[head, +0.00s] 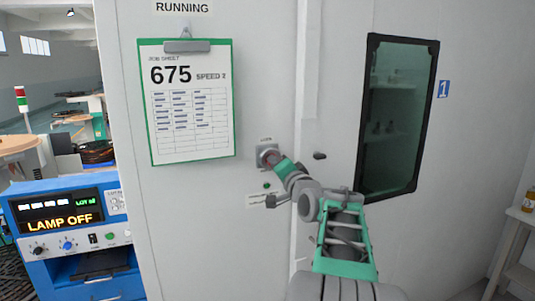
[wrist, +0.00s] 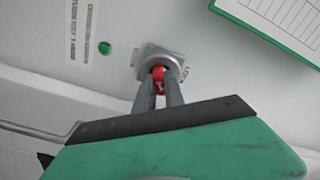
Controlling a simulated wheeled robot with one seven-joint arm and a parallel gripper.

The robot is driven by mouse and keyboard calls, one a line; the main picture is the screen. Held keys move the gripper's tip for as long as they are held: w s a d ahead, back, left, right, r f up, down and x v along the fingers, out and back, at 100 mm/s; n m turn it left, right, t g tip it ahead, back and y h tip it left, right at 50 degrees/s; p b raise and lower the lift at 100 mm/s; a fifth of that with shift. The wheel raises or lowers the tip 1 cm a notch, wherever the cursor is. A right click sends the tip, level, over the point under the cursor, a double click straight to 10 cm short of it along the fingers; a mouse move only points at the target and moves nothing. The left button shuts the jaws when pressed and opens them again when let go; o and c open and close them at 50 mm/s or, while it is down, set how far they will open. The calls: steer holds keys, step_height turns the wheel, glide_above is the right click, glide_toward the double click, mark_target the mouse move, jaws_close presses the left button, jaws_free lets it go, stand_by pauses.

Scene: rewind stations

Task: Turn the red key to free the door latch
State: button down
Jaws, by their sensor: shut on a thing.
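The red key (wrist: 158,76) sits in a grey square lock plate (wrist: 172,57) on the white wall in the wrist view. My gripper (wrist: 158,90) has its two grey fingers closed on the key's red head. In the head view my gripper (head: 272,160) reaches the lock (head: 267,144) on the wall panel left of the door, and the key there is mostly hidden by my gripper. A small green light (wrist: 104,48) shows beside the lock. The door (head: 335,100) looks closed, with a dark handle (head: 320,155) near its left edge. The key's exact angle is hard to tell.
A green clipboard (head: 155,150) with a job sheet reading 675 hangs above and left of the lock. A blue console (head: 60,262) reading LAMP OFF stands at the left. A dark window (head: 397,115) is in the door. A white side table (head: 522,225) stands at the right edge.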

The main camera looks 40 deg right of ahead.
steer(key=shift+m+p, duration=0.5)
steer(key=shift+m, duration=0.5)
steer(key=shift+r+m+p, duration=0.15)
steer(key=shift+m+p, duration=2.75)
steer(key=shift+m, duration=0.2)
steer(key=c, duration=1.3)
jaws_free()
steer(key=shift+c, duration=0.2)
